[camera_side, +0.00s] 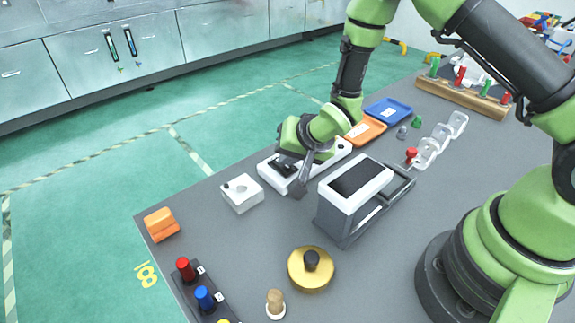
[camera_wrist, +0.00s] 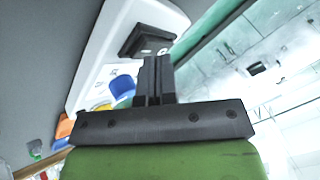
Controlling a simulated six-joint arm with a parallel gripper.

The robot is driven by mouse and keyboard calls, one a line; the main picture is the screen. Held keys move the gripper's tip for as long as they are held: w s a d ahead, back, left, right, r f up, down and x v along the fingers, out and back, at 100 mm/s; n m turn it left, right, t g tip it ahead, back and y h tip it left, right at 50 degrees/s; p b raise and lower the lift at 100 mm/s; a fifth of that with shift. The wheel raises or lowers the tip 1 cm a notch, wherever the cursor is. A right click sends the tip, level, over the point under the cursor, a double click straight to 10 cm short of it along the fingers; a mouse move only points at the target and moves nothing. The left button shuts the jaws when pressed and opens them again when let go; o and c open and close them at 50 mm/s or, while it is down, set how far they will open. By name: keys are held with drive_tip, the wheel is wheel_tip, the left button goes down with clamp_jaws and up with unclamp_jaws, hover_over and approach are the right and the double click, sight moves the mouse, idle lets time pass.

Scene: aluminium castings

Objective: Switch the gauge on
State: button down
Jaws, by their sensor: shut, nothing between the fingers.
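A long white unit (camera_side: 334,154) lies on the grey table, with a raised black block (camera_side: 284,167) near its left end. In the wrist view the white unit (camera_wrist: 95,58) fills the upper left, and the black block (camera_wrist: 143,40) has small white marks. My gripper (camera_side: 297,191) is low at the unit's near edge in the side view, its fingers together and empty. In the wrist view the fingertips (camera_wrist: 157,60) overlap the block's lower edge; I cannot tell if they touch. A grey box with a white top and dark panel (camera_side: 358,178) stands to the right. I cannot tell which is the gauge.
A small white box (camera_side: 242,193) and an orange block (camera_side: 161,224) are to the left. A brass disc with a black knob (camera_side: 311,269) is in front. Orange (camera_side: 366,130) and blue (camera_side: 388,110) trays lie behind. Clear acrylic-like holders (camera_side: 427,153) stand at right.

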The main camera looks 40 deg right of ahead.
idle(0.6)
drive_tip(key=shift+w+r, duration=0.1)
drive_tip(key=shift+r, duration=0.6)
drive_tip(key=shift+w+r, duration=0.2)
drive_tip(key=shift+r, duration=1.05)
drive_tip(key=shift+w+r, duration=0.15)
drive_tip(key=shift+r, duration=1.05)
drive_tip(key=s+d+r+n, duration=0.1)
drive_tip(key=s+r, duration=0.4)
drive_tip(key=r, duration=0.3)
drive_tip(key=s+d+r+n, duration=0.1)
drive_tip(key=s+d+r, duration=0.1)
drive_tip(key=s+r, duration=0.45)
drive_tip(key=s+r+n+y, duration=0.1)
drive_tip(key=s+r, duration=0.4)
drive_tip(key=s, duration=0.7)
drive_tip(key=shift+s+a+r+n, duration=0.3)
drive_tip(key=shift+s+r+n, duration=0.1)
drive_tip(key=shift+n, duration=0.1)
